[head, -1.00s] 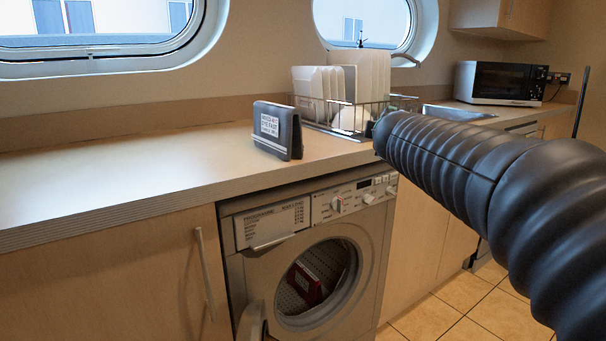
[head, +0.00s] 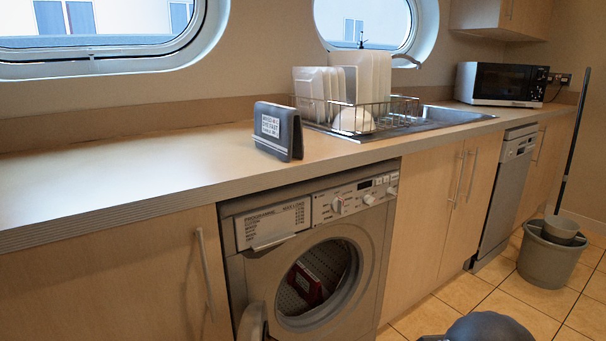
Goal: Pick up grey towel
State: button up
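A dark grey folded thing (head: 278,131) with a white printed label stands on the counter, left of the dish rack. It has a tent-like shape and may be the grey towel, but I cannot tell for sure. No other grey cloth shows. My gripper is not in view. Only a dark rounded part of my own arm shows at the bottom edge, right of centre, well below the counter and apart from the grey thing.
A wire dish rack (head: 345,115) with white plates stands by the sink (head: 440,114). A microwave (head: 500,83) is at the far right. The washing machine's (head: 322,262) door is open below the counter. A bucket (head: 549,258) with a mop stands on the floor. The left counter is clear.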

aim_at(278, 130)
jog(key=z, duration=1.2)
jog(key=i, duration=1.35)
jog(key=u, duration=0.9)
